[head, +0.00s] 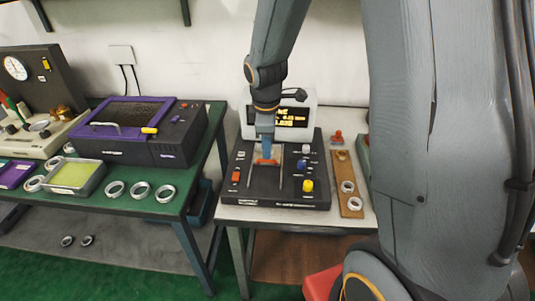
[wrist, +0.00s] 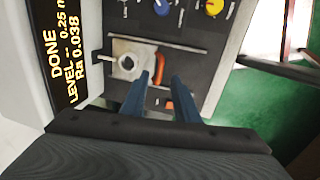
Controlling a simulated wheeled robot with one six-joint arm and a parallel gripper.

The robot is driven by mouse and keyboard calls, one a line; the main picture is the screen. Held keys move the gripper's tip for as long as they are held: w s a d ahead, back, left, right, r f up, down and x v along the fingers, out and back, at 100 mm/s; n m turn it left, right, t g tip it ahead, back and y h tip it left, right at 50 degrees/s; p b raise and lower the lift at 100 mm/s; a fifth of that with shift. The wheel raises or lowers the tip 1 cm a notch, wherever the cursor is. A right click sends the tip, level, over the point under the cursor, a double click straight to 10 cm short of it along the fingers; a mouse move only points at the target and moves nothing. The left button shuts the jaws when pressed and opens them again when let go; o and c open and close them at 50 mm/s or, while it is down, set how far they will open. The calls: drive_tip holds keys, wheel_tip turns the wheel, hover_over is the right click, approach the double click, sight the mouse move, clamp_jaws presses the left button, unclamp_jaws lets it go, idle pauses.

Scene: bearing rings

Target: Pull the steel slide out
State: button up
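The instrument (head: 275,190) is a black box on the white table. The steel slide (wrist: 122,68) shows in the wrist view as a pale metal block with a round hole, set in a dark recess between two thin rails. An orange handle (head: 266,161) is at its front; it also shows in the wrist view (wrist: 159,63). My gripper (head: 265,143) points down over the handle. In the wrist view its two blue fingers (wrist: 161,78) stand apart, with orange partly visible between them. Contact with the handle cannot be made out.
A lit display (head: 293,116) behind reads DONE. Knobs, including a yellow one (head: 307,186), flank the recess. A wooden strip (head: 346,180) with rings lies to the right. The left green table (head: 125,207) carries a purple-lidded machine (head: 140,130), a tray (head: 75,178) and several rings.

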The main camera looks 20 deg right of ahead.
drive_tip(key=shift+w+d+f+p, duration=0.1)
drive_tip(key=shift+w+f+p, duration=0.1)
drive_tip(key=shift+f, duration=0.95)
drive_tip(key=shift+w+d+f+p, duration=0.1)
drive_tip(key=shift+w+f, duration=0.05)
drive_tip(key=shift+f, duration=0.95)
clamp_jaws()
